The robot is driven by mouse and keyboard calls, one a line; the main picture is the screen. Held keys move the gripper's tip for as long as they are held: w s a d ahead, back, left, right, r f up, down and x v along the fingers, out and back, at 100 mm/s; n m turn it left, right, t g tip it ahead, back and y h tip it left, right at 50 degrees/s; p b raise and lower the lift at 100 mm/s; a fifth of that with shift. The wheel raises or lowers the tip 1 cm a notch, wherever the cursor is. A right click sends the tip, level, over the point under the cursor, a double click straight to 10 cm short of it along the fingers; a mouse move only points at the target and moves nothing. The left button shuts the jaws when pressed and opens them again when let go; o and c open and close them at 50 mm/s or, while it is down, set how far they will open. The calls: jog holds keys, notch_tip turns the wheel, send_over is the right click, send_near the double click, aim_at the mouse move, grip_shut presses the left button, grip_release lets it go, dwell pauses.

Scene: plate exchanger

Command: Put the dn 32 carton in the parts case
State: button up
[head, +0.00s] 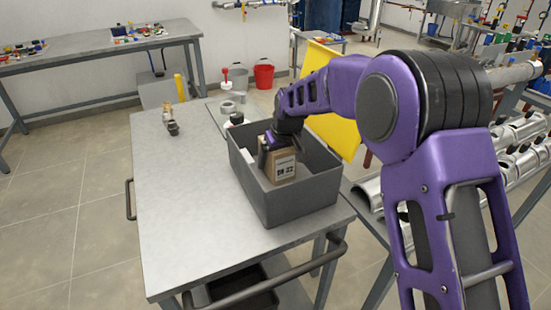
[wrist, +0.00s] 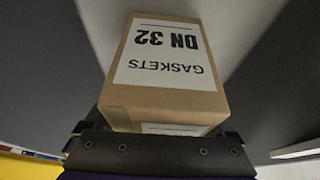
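The DN 32 carton (head: 282,169) is a brown box with a white label. In the head view it is inside the grey parts case (head: 295,202), below the case rim. In the wrist view the carton (wrist: 165,70) fills the middle, and its label reads "GASKETS DN 32" upside down. My gripper (head: 268,144) reaches down into the case at the carton's top. In the wrist view my gripper (wrist: 160,140) has a finger at each side of the carton's near end, close against it. Whether the carton's underside touches the case floor is hidden.
The case stands on a grey metal cart (head: 185,215) with a push handle (head: 270,280). The cart's left half is clear. A yellow panel (head: 338,130) stands behind the case.

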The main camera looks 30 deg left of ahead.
aim_at(283, 150)
jog(key=shift+o, duration=0.5)
jog(key=shift+d+r, duration=0.1)
jog(key=shift+r, duration=0.45)
jog(key=p+v, duration=0.1)
jog(key=v, duration=1)
jog(key=shift+s+r, duration=0.1)
jog(key=shift+s, duration=0.05)
